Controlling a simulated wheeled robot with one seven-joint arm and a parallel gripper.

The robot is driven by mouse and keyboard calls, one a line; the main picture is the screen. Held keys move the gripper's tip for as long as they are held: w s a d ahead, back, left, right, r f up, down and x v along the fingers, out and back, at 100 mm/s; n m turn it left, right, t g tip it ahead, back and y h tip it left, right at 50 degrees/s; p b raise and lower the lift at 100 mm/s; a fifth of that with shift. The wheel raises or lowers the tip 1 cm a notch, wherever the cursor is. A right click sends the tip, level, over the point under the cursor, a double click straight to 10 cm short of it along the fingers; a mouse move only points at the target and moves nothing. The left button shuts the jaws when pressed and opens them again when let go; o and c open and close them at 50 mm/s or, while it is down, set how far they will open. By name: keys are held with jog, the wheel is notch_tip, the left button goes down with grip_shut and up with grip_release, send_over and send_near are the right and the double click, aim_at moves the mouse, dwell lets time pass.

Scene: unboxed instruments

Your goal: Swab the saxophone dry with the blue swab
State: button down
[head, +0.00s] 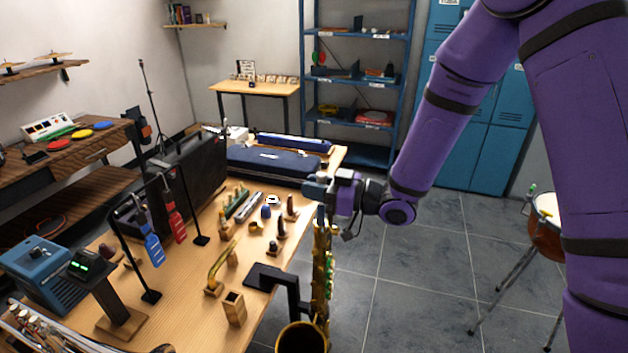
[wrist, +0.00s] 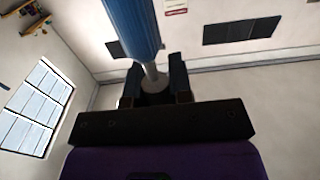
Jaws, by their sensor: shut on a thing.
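The gold saxophone (head: 328,262) stands upright at the table's front right edge by a black stand, its bell (head: 302,338) open at the bottom of the head view. My gripper (head: 318,190) is just above the saxophone's top end. In the wrist view my gripper (wrist: 154,85) is shut on a thin grey rod with a round collar. A thick blue cylinder, the blue swab (wrist: 133,28), sits on that rod and runs out of the frame's top.
Small instrument parts and a wooden block (head: 234,308) stand on the table (head: 185,300). A blue piece (head: 152,248) and a red piece (head: 176,224) hang from black stands. A dark blue case (head: 270,162) lies behind. Floor (head: 420,270) to the right is clear up to a drum (head: 546,228).

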jog(key=shift+f, duration=1.15)
jog(key=shift+r, duration=0.15)
notch_tip(320, 180, up, 15)
dwell(1.6)
jog(key=shift+f, duration=7.65)
jog(key=shift+r, duration=0.15)
